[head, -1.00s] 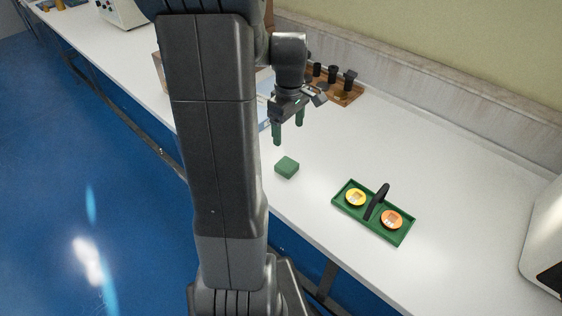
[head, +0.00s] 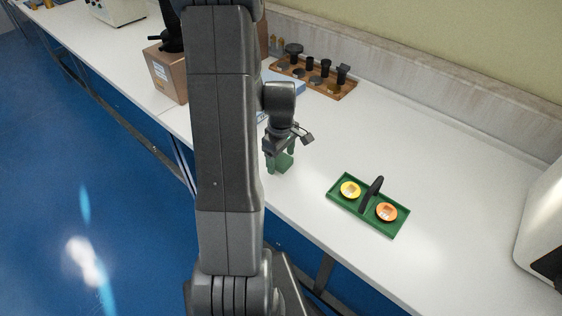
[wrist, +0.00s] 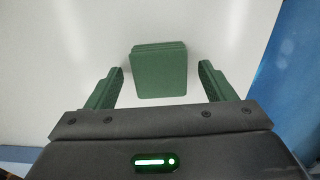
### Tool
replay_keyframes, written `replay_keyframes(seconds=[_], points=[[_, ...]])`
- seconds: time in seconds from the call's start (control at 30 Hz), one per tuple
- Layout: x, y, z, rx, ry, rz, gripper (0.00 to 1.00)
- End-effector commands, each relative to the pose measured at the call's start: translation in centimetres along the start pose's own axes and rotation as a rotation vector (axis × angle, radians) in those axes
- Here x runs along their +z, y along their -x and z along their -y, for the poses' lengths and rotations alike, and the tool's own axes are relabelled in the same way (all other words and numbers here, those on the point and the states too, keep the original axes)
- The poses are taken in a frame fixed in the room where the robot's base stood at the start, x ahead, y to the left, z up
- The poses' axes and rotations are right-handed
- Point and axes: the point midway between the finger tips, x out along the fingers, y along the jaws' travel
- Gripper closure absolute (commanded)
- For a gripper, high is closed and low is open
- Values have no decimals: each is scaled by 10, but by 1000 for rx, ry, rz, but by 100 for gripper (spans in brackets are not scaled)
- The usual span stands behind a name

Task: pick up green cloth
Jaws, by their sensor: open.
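The green cloth (head: 285,162) is a small folded square pad lying on the white bench near its front edge. In the wrist view the cloth (wrist: 160,72) lies ahead of my fingertips, centred between their lines. My gripper (head: 280,160) is low over the bench right at the cloth, and in the head view its fingers partly cover it. In the wrist view my gripper (wrist: 161,78) is open, with one green finger to each side and a visible gap between each finger and the cloth. Whether the fingertips reach down to the cloth's height I cannot tell.
A green tray (head: 399,232) with a black handle, a yellow disc (head: 350,189) and an orange disc (head: 386,212) stands to the right. A wooden rack (head: 340,92) with black parts is at the back. A white machine (head: 540,235) stands far right. The bench between is clear.

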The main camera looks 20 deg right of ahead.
Motion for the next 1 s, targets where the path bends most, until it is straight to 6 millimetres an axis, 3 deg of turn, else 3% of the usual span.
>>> replay_keyframes(seconds=[0.23,0.4,0.5,0.77,1.0], points=[[0,-2,0,1,0,0,24],[0,-1,0,1,0,0,57],[0,-1,0,1,0,0,71],[0,1,0,1,0,-1,72],[-1,32,-1,5,0,-3,72]])
